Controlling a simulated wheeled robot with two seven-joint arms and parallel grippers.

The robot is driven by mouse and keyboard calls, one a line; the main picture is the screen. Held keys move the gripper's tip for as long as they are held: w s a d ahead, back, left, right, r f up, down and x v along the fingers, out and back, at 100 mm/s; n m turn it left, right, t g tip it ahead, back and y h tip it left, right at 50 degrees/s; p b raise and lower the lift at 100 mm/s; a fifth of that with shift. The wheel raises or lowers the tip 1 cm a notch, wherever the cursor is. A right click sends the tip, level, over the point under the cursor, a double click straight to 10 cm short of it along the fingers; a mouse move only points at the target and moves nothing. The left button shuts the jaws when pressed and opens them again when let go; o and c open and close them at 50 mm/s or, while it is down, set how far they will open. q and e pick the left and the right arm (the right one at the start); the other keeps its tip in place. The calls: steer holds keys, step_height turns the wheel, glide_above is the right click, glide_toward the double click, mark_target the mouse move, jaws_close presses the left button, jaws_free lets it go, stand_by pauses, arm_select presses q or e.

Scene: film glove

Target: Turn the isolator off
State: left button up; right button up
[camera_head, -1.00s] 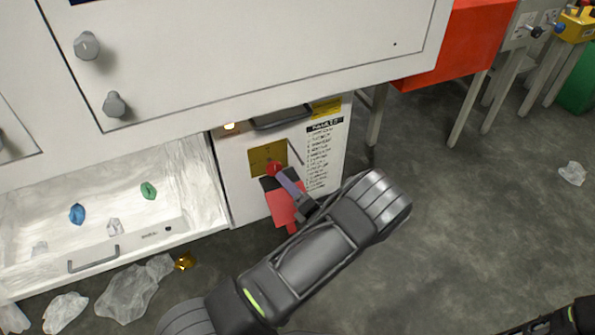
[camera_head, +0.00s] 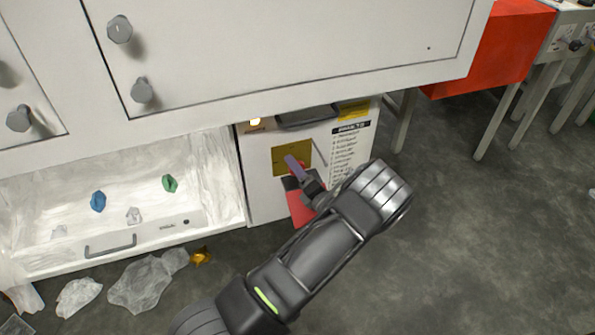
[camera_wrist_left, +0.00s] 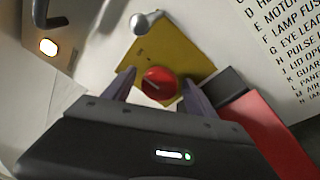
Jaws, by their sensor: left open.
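The isolator is a red round knob (camera_wrist_left: 159,83) on a yellow plate (camera_wrist_left: 187,61), on the front of a white cabinet; the plate also shows in the head view (camera_head: 284,158). In the left wrist view the knob sits between the fingertips of my left gripper (camera_wrist_left: 160,88), which is open. I cannot tell whether the fingers touch it. In the head view my left gripper (camera_head: 298,170) is in front of the plate and hides most of the knob. My right gripper is not in view.
An open white drawer (camera_head: 60,215) with scraps is at the left.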

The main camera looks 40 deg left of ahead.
arm_select(q)
steer(key=shift+a, duration=0.1)
steer(key=shift+c, duration=0.5)
steer(key=c, duration=1.3)
steer(key=shift+n, duration=0.3)
steer(key=n+p, duration=0.2)
steer(key=shift+r+n+h, duration=0.2)
steer(key=shift+n+h, duration=0.1)
steer(key=shift+n, duration=0.1)
steer(key=n+h+p, duration=0.1)
steer(key=n+p, duration=0.2)
steer(key=n, duration=0.1)
steer(key=shift+n, duration=0.4)
steer(key=n+h+p, duration=0.1)
steer(key=n+p, duration=0.1)
steer(key=n, duration=0.2)
steer(key=shift+s+f+t, duration=0.1)
steer(key=shift+t, duration=0.2)
steer(key=n+t+p, duration=0.1)
steer(key=n, duration=0.2)
steer(key=shift+f+n+h, duration=0.1)
steer(key=shift+n+h, duration=0.3)
